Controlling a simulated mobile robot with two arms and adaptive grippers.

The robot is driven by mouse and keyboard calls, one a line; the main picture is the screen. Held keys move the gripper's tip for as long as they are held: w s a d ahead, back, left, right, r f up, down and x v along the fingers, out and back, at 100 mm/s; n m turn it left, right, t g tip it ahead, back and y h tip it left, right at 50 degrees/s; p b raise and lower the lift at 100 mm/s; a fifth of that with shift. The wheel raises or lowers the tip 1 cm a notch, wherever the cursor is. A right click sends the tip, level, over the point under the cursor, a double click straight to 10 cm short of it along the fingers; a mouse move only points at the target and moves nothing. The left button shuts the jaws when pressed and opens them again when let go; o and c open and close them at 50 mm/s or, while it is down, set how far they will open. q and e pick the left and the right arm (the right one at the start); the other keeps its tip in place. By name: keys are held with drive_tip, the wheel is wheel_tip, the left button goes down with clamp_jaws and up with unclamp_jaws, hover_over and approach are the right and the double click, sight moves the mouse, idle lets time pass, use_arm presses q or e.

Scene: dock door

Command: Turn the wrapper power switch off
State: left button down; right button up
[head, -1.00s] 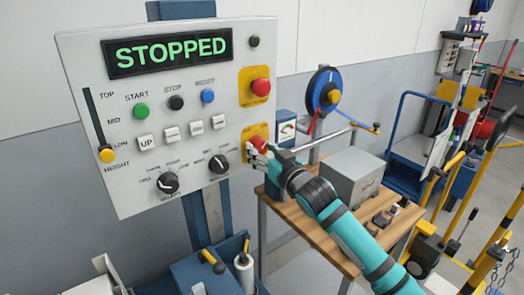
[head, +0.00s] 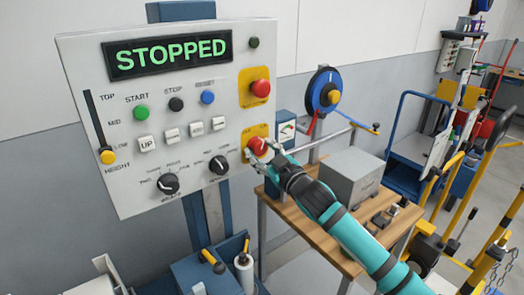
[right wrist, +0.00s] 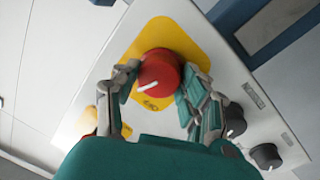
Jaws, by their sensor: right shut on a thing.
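The wrapper's control panel (head: 170,50) faces me on a post, and its display (head: 168,54) reads STOPPED in green. The power switch, a red rotary knob (head: 256,145) on a yellow plate, is at the panel's lower right. In the right wrist view the knob (right wrist: 160,72) has a white line on it, pointing down and left. My right gripper (head: 268,149) is at the knob, with one finger on each side, shut on it. The fingers hide part of its sides. My left gripper is not in view.
Another red button (head: 260,88) on a yellow plate sits above the knob. Black selector knobs (head: 219,165) are to its left. A wooden bench (head: 290,208) with a grey box (head: 350,178) stands below right, under my arm.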

drive_tip(key=n, duration=0.7)
drive_tip(key=shift+y+p, duration=0.35)
drive_tip(key=shift+y, duration=0.05)
drive_tip(key=n+y+p, duration=0.1)
drive_tip(key=n, duration=0.5)
drive_tip(key=shift+w+d+f+n, duration=0.1)
drive_tip(key=shift+n, duration=0.3)
drive_tip(key=o, duration=1.2)
drive_tip(key=shift+d, duration=0.1)
drive_tip(key=v, duration=1.2)
drive_tip(key=shift+r, duration=0.2)
